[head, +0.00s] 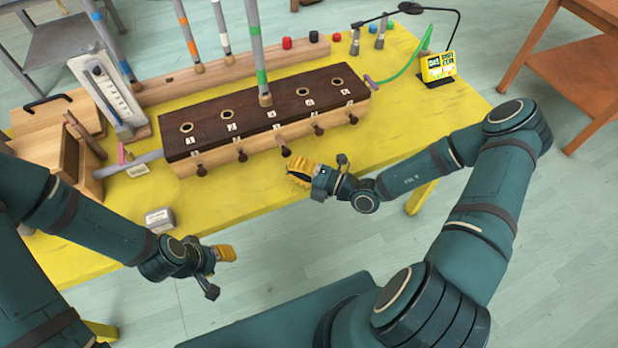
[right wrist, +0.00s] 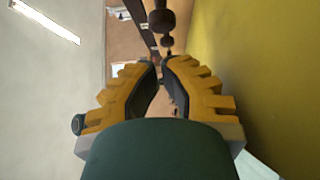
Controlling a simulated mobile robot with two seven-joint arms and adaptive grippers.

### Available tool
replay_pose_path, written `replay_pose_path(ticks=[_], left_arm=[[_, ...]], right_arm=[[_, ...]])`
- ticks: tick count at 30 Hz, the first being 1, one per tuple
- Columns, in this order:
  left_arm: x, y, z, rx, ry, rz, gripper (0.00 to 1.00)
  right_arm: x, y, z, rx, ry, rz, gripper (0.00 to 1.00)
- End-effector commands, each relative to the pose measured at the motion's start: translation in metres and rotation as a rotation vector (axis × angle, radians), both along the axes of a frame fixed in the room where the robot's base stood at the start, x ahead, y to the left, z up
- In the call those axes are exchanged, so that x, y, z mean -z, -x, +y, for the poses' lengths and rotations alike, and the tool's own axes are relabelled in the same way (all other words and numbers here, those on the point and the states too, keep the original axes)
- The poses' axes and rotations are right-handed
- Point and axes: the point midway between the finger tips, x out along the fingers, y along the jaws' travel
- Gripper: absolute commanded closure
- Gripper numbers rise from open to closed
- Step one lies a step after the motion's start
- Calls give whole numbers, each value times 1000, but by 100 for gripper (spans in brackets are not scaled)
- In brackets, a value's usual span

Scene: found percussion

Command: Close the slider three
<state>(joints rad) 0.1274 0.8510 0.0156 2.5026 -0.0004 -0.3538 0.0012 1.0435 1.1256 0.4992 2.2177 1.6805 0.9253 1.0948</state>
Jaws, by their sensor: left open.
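A long wooden box (head: 220,152) with a dark top, several numbered holes and a row of dark round knobs along its front lies on the yellow table. The middle knob, slider three (head: 285,151), sticks out further than its neighbours. My left gripper (head: 228,253) is open and empty off the table's front edge.
A wooden bellows-like box (head: 45,155) and an upright gauge (head: 110,88) stand left. A grey block (head: 160,219) lies near the front edge. A yellow-framed display (head: 438,67) stands right. The yellow table (head: 400,130) is bare at right.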

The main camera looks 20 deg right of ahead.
Motion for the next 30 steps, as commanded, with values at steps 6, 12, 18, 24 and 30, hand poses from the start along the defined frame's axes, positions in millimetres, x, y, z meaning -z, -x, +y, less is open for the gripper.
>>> replay_pose_path(ticks=[6,12,18,24,30], left_arm=[[6,-1,0,-1,0,-3,53],[6,-1,0,0,-1,-4,53],[6,-1,0,-1,0,-3,53],[-1,0,0,0,0,-1,53],[-4,1,0,0,0,1,53]], right_arm=[[-1,-20,0,-3,1,-1,100],[-2,-23,0,-2,0,0,100],[-2,-23,0,-2,0,0,100],[-3,-45,1,-3,2,-3,100],[-2,-61,1,-2,0,0,100]])
